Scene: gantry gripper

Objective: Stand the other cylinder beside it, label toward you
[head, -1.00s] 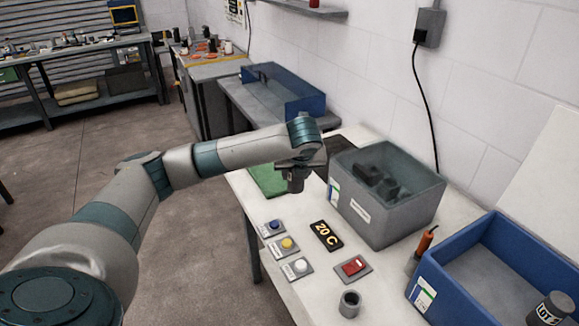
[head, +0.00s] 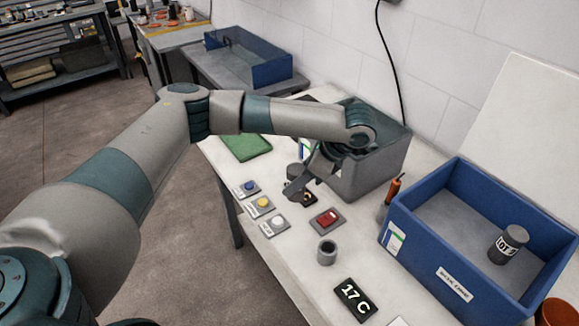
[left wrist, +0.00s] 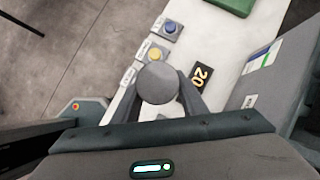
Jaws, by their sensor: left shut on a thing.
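A dark grey cylinder (head: 508,245) with a pale top stands upright in the blue bin (head: 466,274), toward its right side. Its white label with dark lettering faces my head camera. My left gripper (head: 298,186) is shut on another grey cylinder, whose round end shows between the fingers in the left wrist view (left wrist: 158,83). The gripper is above the table, in front of the grey bin (head: 372,178) and well left of the blue bin. In the head view the fingers and arm partly hide the held cylinder. Its label cannot be seen. My right gripper is not in view.
An orange-handled tool (head: 393,188) stands by the bin's left corner. The bin floor left of the cylinder is clear.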

